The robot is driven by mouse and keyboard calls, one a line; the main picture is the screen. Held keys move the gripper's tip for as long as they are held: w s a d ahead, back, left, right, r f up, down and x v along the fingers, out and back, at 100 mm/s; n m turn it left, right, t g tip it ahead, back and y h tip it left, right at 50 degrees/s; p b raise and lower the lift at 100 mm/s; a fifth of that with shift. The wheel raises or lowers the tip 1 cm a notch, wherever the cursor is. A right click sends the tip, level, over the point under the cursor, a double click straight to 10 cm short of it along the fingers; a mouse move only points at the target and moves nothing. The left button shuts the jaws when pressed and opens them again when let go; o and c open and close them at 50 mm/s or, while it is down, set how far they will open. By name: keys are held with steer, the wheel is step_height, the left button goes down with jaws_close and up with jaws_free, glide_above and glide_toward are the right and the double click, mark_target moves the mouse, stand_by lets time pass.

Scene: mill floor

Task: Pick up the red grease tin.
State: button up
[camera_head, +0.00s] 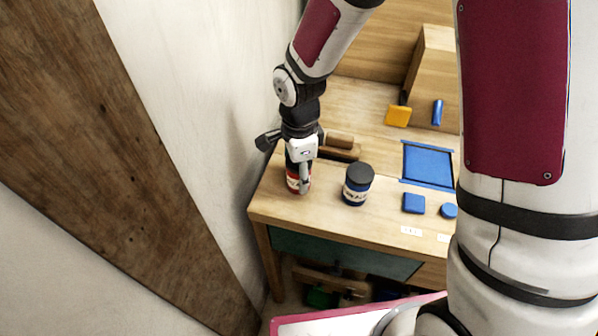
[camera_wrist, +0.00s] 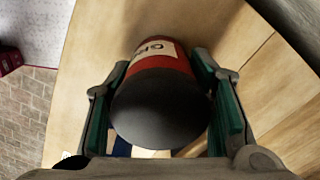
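The red grease tin (camera_head: 292,181) stands on the wooden bench top near its left end, mostly hidden by my gripper. In the wrist view the red tin (camera_wrist: 160,62) shows a dark lid towards the camera and a pale label with dark letters. My gripper (camera_wrist: 160,80) comes down over it, with one green-padded finger on each side. The pads are very close to the tin's sides. I cannot tell whether they touch it. In the head view my gripper (camera_head: 299,180) is at the tin, and its fingers are partly hidden.
A dark blue tin (camera_head: 357,188) with a dark lid stands close to the right. A wooden-handled tool (camera_head: 338,139) lies behind. A blue square (camera_head: 414,203), blue round piece (camera_head: 449,210), blue-marked area (camera_head: 428,165) and orange block (camera_head: 398,116) are further right. A wall rises left.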

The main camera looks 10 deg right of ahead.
steer(key=shift+c, duration=0.8)
steer(key=shift+r, duration=0.5)
steer(key=r, duration=0.2)
steer(key=shift+s+d+r, duration=0.1)
steer(key=shift+s+r, duration=0.25)
steer(key=shift+r, duration=0.05)
steer(key=s+d+r+p, duration=0.1)
steer(key=s+d+p, duration=0.1)
steer(key=s, duration=1)
steer(key=shift+s+d+r, duration=0.25)
steer(key=shift+s+d, duration=0.1)
steer(key=shift+d, duration=0.35)
steer(key=shift+s+p, duration=0.15)
steer(key=shift+p, duration=0.4)
